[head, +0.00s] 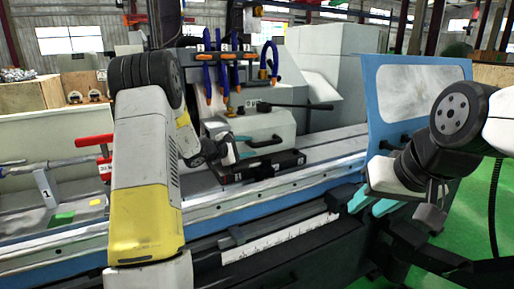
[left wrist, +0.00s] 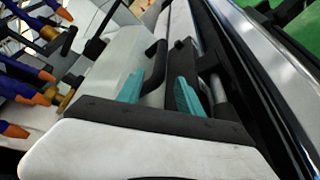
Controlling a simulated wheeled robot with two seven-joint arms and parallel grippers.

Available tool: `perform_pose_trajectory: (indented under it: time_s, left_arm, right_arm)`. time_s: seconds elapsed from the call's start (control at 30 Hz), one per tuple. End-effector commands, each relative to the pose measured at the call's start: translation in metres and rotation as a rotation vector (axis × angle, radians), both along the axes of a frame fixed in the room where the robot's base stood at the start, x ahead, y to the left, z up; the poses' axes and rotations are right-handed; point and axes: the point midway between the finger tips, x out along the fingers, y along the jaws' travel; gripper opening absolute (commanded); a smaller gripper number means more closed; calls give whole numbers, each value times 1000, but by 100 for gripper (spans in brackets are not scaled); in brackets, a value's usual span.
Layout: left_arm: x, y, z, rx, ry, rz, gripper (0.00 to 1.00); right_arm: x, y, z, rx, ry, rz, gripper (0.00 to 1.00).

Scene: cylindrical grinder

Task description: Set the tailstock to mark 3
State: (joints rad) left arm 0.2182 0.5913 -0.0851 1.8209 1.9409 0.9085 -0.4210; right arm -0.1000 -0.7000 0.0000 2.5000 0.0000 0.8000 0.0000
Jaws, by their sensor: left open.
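The tailstock (head: 277,127) is a pale grey block on the machine bed in the head view, with a long black lever on top. My left gripper (head: 258,144) is at its front side, and part of it is hidden behind my left arm. In the left wrist view, the two teal fingers of the left gripper (left wrist: 160,92) are apart. A black curved handle (left wrist: 153,62) lies between or just beyond them; contact cannot be told. A white scale strip (head: 280,238) runs along the machine front; its marks are too small to read. My right gripper (head: 372,205) has its teal fingers apart, empty.
A blue-framed guard panel (head: 416,72) stands at the right, behind my right arm. Orange-tipped blue hoses (head: 222,75) hang above the bed. The bed rails (head: 335,147) look clear right of the tailstock.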

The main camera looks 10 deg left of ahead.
Motion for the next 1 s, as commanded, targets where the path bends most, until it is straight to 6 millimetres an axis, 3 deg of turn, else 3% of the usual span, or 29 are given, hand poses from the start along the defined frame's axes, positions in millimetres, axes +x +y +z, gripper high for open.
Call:
perform_pose_trajectory:
  time_s: [0.43, 0.8, 1.0]
  left_arm:
    - [17, -25, 1, -4, -3, -5, 43]
    - [61, -57, -11, -2, -3, -8, 43]
    - [74, -65, -15, -2, -3, -5, 43]
  right_arm:
    - [0, 0, 0, 0, 0, 0, 36]
    - [0, 0, 0, 0, 0, 0, 36]
    - [0, 0, 0, 0, 0, 0, 36]
